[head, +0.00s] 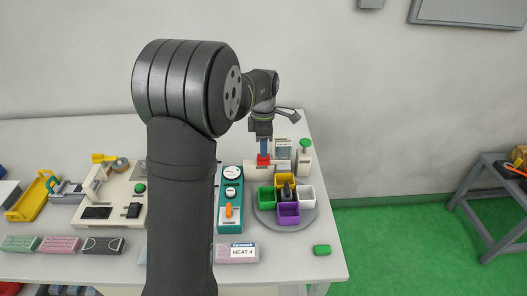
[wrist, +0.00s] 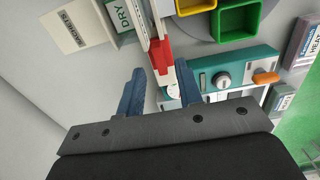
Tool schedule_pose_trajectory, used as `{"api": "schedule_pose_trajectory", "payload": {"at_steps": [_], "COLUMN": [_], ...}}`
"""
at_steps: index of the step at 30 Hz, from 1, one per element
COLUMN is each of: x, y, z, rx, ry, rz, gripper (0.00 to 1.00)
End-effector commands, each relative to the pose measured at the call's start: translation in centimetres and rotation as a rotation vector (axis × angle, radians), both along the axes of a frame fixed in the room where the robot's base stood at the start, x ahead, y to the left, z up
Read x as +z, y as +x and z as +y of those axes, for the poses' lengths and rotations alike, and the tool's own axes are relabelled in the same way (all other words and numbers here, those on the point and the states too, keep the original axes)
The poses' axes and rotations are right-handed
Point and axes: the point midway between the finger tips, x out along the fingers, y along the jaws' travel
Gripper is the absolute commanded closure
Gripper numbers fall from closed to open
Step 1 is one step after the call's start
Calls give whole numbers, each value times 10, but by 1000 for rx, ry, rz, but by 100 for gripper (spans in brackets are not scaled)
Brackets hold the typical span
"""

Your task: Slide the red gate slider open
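The red gate slider (head: 263,160) sits on a white fixture at the back right of the table, just below my gripper (head: 264,150). In the wrist view the red slider (wrist: 162,56) lies on a narrow white rail, between and slightly beyond the tips of my gripper (wrist: 159,68). The two blue fingers are apart, one on each side of the red piece. I cannot tell whether either finger touches it. My arm hides part of the table in the head view.
A round grey turntable (head: 267,217) with coloured bins stands in front of the slider. A teal panel (head: 231,208) with dials and an orange knob is left of it. A green-knobbed post (head: 305,155) stands to the right. A white DRY fixture (wrist: 118,18) lies close by.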

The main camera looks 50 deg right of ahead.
Motion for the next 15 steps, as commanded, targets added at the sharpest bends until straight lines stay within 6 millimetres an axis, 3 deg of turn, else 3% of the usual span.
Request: {"api": "schedule_pose_trajectory", "payload": {"at_steps": [6, 15], "x": [-24, -27], "y": [0, 0], "z": [0, 0], "rx": [0, 0], "ry": [0, -1], "rz": [0, -1], "gripper": [67, 67]}}
